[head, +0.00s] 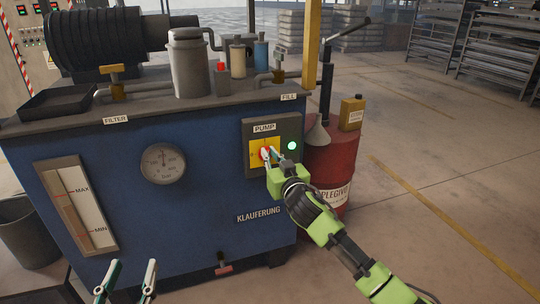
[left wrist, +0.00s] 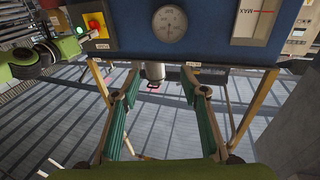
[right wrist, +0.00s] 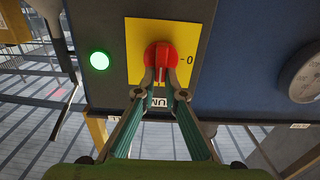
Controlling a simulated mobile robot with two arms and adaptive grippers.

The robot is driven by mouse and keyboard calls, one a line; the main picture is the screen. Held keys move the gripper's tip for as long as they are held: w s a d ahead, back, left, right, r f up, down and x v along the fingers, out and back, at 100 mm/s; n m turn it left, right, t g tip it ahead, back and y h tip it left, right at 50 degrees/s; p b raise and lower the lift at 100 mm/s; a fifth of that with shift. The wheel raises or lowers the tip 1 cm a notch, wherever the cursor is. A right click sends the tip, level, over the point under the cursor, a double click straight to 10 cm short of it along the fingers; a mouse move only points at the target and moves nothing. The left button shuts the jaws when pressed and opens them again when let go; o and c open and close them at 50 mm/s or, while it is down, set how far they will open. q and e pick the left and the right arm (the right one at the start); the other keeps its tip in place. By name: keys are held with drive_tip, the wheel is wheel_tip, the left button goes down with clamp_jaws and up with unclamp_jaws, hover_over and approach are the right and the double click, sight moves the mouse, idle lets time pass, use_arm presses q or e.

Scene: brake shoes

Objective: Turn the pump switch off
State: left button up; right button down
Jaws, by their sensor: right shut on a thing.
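The pump switch is a red rotary knob (head: 265,153) on a yellow plate (right wrist: 190,75), under the PUMP label of a grey panel (head: 288,128). In the right wrist view the knob (right wrist: 161,52) stands with its grip ridge upright, and a 0 mark lies to its right. My right gripper (head: 271,155) is shut on the knob's ridge, one finger on each side. The round lamp (head: 292,145) beside the plate glows green. My left gripper (head: 133,264) is open and empty at the bottom left, low in front of the blue tank.
The blue tank (head: 200,200) carries a pressure gauge (head: 163,164) and a level gauge (head: 76,205). A red drum (head: 335,165) with a funnel stands right of the panel. A drain valve (head: 223,268) sits low on the tank. The floor at the right is clear.

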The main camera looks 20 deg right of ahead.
use_arm(q)
drive_tip(key=s+a+f+g+y+p, duration=0.25)
drive_tip(key=s+f+g, duration=0.25)
drive_tip(key=f, duration=0.4)
drive_tip(key=s+a+f+g+y+p, duration=0.1)
drive_tip(key=s+a+f+g+p, duration=0.15)
drive_tip(key=s+f+g, duration=0.4)
drive_tip(key=s+a+f+g+p, duration=0.1)
drive_tip(key=s+a+f+g, duration=0.1)
drive_tip(key=s, duration=0.5)
drive_tip(key=shift+s+a+f+n+g+y, duration=0.3)
drive_tip(key=shift+f+n+g+y, duration=0.2)
drive_tip(key=shift+f, duration=0.5)
use_arm(e)
drive_tip(key=shift+a+f+n, duration=0.3)
drive_tip(key=shift+f+n, duration=0.05)
drive_tip(key=shift+n, duration=2.65)
drive_tip(key=shift+a+f+n, duration=0.3)
drive_tip(key=shift+a+n, duration=0.05)
drive_tip(key=shift+n, duration=2.65)
drive_tip(key=shift+a+f+n, duration=0.3)
drive_tip(key=shift+f+n, duration=0.05)
drive_tip(key=shift+n, duration=2.65)
drive_tip(key=c, duration=2.1)
unclamp_jaws()
